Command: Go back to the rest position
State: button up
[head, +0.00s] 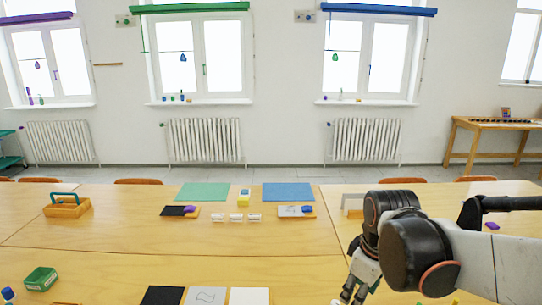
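My gripper (352,288) is at the lower right of the head view, pointing down over the near part of the wooden table (230,262). Its fingertips look slightly apart, but they are small and partly cut by the lower edge, so I cannot tell whether it is open. No object shows in it. My arm reaches in from the right edge and hides part of the table behind it.
Green (203,192) and blue (288,193) mats lie at the table's far side, with small white blocks (236,217) nearer. An orange caddy (67,207) and green box (41,279) are left. Dark, grey and white sheets (205,296) lie near. The middle is clear.

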jog(key=s+r+m+t, duration=0.4)
jog(key=s+m, duration=0.4)
jog(key=s, duration=0.2)
jog(key=shift+s+m+t, duration=0.15)
jog(key=shift+m+t, duration=0.15)
jog(key=shift+t, duration=0.1)
jog(key=shift+f, duration=0.1)
dwell(1.2)
